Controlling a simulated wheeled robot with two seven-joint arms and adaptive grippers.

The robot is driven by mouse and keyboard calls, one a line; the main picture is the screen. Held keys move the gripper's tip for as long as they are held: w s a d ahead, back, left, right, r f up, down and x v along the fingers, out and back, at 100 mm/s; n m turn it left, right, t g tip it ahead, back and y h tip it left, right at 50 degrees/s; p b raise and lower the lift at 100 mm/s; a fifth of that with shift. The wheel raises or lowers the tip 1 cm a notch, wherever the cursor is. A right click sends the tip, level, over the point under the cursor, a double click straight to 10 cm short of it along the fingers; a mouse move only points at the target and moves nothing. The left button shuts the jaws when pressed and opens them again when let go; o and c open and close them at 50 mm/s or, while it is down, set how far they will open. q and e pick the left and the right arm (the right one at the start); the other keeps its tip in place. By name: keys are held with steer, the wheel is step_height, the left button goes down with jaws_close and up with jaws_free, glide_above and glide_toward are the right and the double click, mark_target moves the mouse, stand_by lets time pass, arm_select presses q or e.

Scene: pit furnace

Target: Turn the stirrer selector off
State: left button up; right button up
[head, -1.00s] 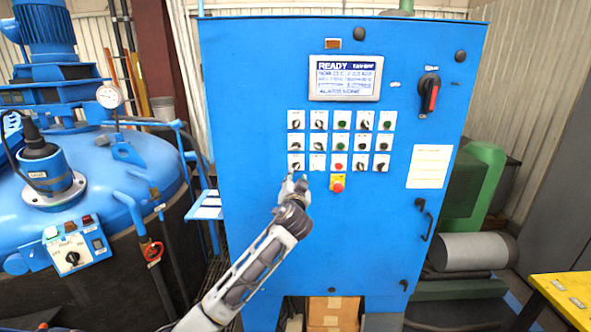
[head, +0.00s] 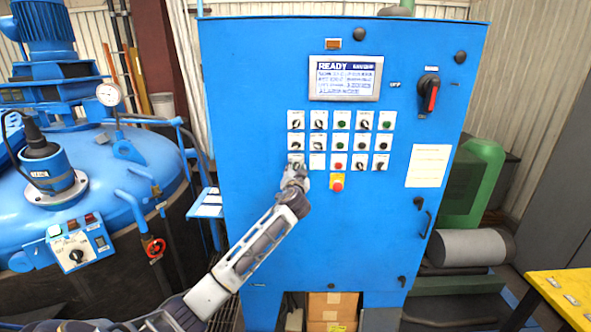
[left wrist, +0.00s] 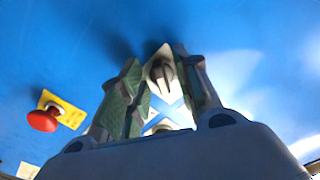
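The blue cabinet (head: 260,230) carries a grid of small white plates with black selectors and push buttons. My left gripper (head: 294,172) is at the bottom-left selector (head: 296,160) of this grid and partly covers it. In the left wrist view, a dark knob (left wrist: 161,73) on a white plate sits between the fingertips of my left gripper (left wrist: 158,72). The fingers are apart, with gaps seen beside the knob; contact cannot be told. The labels are too small to read, so I cannot tell which selector is the stirrer's. My right gripper is not in view.
A red emergency button (head: 337,182) on a yellow plate is just right of my gripper; it also shows in the wrist view (left wrist: 43,120). A display (head: 345,78) and a red-handled main switch (head: 430,95) are higher up. A blue tank (head: 110,175) stands left.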

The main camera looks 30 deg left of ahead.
arm_select(q)
steer(key=shift+w+a, duration=0.1)
steer(key=shift+w, duration=0.05)
jaws_close()
steer(key=shift+b, duration=0.3)
stand_by(0.3)
steer(key=n+b, duration=0.3)
steer(key=b, duration=0.1)
steer(key=shift+f+n+b, duration=0.15)
steer(key=shift+n+b, duration=0.25)
steer(key=n+b, duration=0.2)
steer(key=shift+n+b, duration=0.3)
steer(key=shift+b, duration=0.05)
steer(key=shift+w+n+b, duration=0.1)
steer(key=shift+n+b, duration=1.7)
steer(key=shift+n, duration=1.2)
